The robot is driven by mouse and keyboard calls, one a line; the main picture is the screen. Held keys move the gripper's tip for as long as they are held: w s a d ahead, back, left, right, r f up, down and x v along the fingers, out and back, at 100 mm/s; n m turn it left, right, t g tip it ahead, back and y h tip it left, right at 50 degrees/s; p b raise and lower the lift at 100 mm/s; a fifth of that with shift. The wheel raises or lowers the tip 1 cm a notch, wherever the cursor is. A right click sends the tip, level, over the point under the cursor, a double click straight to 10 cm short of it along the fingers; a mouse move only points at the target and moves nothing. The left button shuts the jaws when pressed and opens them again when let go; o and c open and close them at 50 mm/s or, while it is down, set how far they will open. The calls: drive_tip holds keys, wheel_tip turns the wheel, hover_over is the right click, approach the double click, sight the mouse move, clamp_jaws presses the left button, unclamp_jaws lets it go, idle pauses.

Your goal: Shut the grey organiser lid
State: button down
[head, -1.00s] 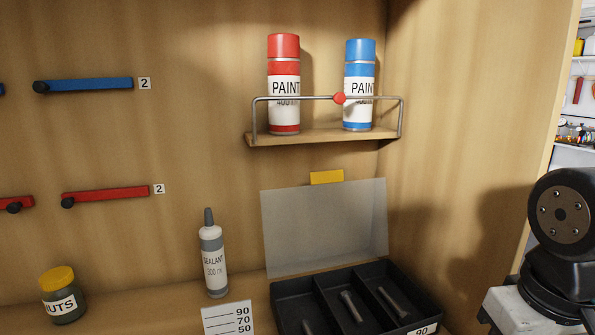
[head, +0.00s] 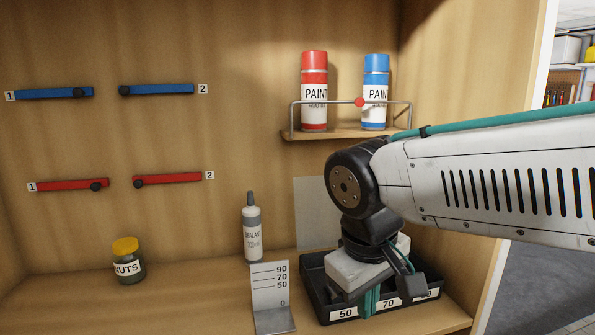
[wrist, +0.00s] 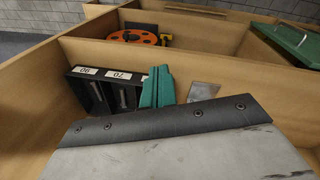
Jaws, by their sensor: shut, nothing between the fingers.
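The organiser is a black tray (head: 422,272) at the back right of the bench. Its compartments hold bolts, and its front labels read 50, 70 and 90. The grey lid (head: 312,212) stands open, upright behind the tray, with its right part hidden by my arm. My gripper (head: 370,302) is shut and empty, its teal fingers pointing down over the tray's front edge between the 50 and 70 labels.
Red (head: 314,92) and blue (head: 376,92) paint cans stand on a railed shelf above. A sealant tube (head: 251,232) and a marked gauge stand (head: 270,290) are left of the tray. A nuts jar (head: 128,262) is further left. The right side wall is close to my arm.

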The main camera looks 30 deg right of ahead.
drive_tip(key=w+d+r+n+h, duration=0.1)
drive_tip(key=w+d+r+h, duration=0.1)
drive_tip(key=w+d+h, duration=0.3)
drive_tip(key=w+d+r+n+h, duration=0.1)
drive_tip(key=w+d+r+h, duration=0.15)
drive_tip(key=w, duration=0.45)
drive_tip(key=w+r+n+t+h, duration=0.2)
drive_tip(key=w+r+t+h, duration=0.1)
drive_tip(key=w, duration=0.6)
drive_tip(key=w+r+n+t+h, duration=0.2)
drive_tip(key=w+r+h, duration=0.15)
drive_tip(key=w, duration=0.55)
drive_tip(key=shift+y, duration=0.4)
drive_tip(key=x, duration=0.9)
drive_tip(key=shift+w+d+r, duration=0.1)
drive_tip(key=shift+d+r, duration=0.1)
